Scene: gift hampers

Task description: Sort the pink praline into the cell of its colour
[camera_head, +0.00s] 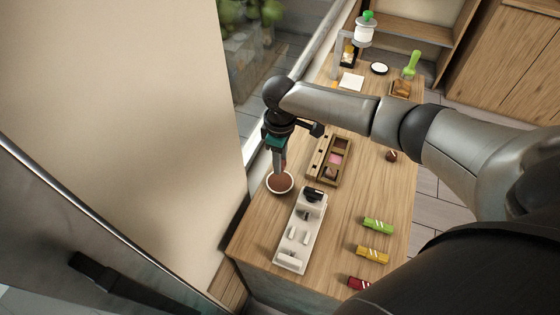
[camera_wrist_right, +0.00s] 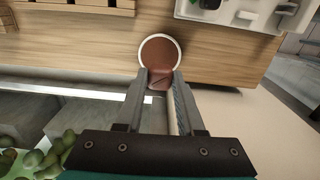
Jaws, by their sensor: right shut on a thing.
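My right gripper (camera_head: 280,170) points down over a round white-rimmed dish with a brown inside (camera_head: 280,183). In the right wrist view the gripper (camera_wrist_right: 160,82) is shut on a small reddish-brown piece (camera_wrist_right: 160,77), with the dish (camera_wrist_right: 160,38) just beyond it. I cannot tell whether this piece is the pink praline; its colour looks brownish there. A wooden box with cells (camera_head: 322,177) stands right of the dish. Its middle cell shows pink (camera_head: 335,159), and the cells beside it look brown. My left gripper is not in view.
A white tray with compartments (camera_head: 288,262) lies nearer. Green (camera_head: 378,226), yellow (camera_head: 372,255) and red (camera_head: 358,284) wrapped pieces lie on the right. A brown ball (camera_head: 392,156) is near the right edge. A dispenser (camera_head: 364,32) and a green-handled tool (camera_head: 411,64) stand at the far end.

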